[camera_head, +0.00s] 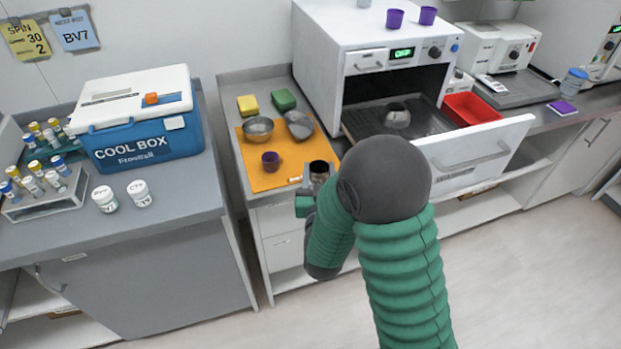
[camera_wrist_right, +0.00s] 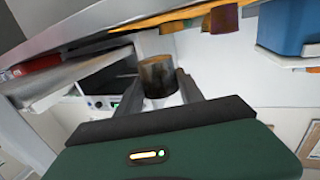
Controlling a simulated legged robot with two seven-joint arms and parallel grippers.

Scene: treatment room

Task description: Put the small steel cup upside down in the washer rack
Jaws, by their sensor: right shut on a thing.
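The small steel cup (camera_head: 319,167) is between the fingers of my right gripper (camera_head: 317,174), at the front right corner of the orange mat. Its dark opening seems to face up in the head view. In the wrist view the cup (camera_wrist_right: 157,76) sits between both fingers of the gripper (camera_wrist_right: 158,88). My arm hides the rack's front part. My left gripper is out of view.
The orange mat (camera_head: 265,180) bears two steel bowls (camera_head: 258,129) and a purple cup (camera_head: 270,161). A red tray (camera_head: 471,107) is right of the rack. A cool box (camera_head: 140,120) stands on the left counter.

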